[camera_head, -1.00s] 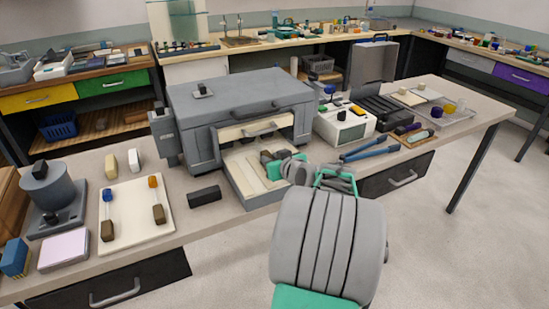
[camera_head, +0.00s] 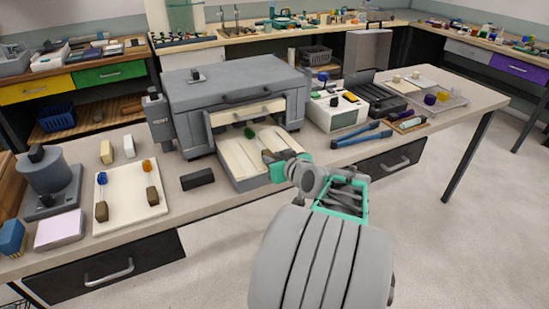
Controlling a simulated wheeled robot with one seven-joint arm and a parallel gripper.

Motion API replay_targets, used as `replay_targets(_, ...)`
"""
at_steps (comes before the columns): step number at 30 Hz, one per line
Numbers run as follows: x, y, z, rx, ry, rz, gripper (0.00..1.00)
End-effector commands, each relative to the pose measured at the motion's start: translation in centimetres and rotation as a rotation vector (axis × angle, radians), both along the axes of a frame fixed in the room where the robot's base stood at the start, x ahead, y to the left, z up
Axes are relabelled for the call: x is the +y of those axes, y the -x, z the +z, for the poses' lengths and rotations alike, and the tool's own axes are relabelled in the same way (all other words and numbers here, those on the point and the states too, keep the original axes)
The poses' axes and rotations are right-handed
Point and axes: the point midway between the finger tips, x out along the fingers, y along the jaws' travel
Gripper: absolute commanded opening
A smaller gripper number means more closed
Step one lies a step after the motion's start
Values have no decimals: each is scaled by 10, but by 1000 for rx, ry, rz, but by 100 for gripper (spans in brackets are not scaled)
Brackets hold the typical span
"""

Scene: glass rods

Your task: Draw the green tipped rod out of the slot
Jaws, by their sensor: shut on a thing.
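A grey cabinet (camera_head: 235,88) on the bench has its drawer-like tray (camera_head: 233,154) out at the front, with pale slotted inserts. A green tip (camera_head: 249,132) shows in the tray, near the cabinet opening. A dark shaft seems to run from it toward my gripper, but it is too small to follow clearly. My gripper (camera_head: 268,157) is at the right front part of the tray, shut on what appears to be the green tipped rod's near end. The fingertips are small and partly hidden by my wrist, so I cannot tell whether the rod is clear of its slot.
A black block (camera_head: 197,179) lies left of the tray. A white board (camera_head: 128,210) with orange and blue tipped rods is further left.

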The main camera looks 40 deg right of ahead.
Motion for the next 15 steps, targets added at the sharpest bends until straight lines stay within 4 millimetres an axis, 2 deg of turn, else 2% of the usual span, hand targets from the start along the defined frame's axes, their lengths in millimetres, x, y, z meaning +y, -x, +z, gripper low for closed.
replay_targets(4,-3,1,1,-1,1,-5,0)
replay_targets(5,-3,1,1,-1,0,-5,27)
replay_targets(13,-2,1,0,0,0,-3,49)
replay_targets(15,-1,1,0,0,0,-2,50)
